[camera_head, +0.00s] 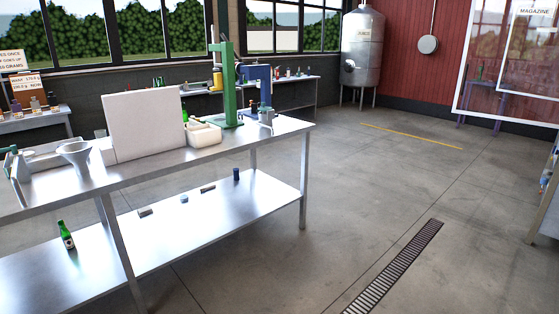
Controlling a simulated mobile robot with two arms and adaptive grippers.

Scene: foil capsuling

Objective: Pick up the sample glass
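I cannot make out a sample glass with certainty. A small pale cup-like thing (100,134) shows at the left edge of the upright white panel (147,124) on the metal bench. It is too small to tell whether it is a glass. A grey funnel-shaped piece (74,152) stands on the bench to its left. The panel hides part of the bench top behind it. Neither of my grippers is in view.
The metal bench (250,139) has a green press (226,85), a blue machine (258,82) and a cream bin (203,135). Its lower shelf (205,222) holds a green bottle (66,235) and small pieces. The floor (350,190) to the right is clear, with a drain grate (395,268).

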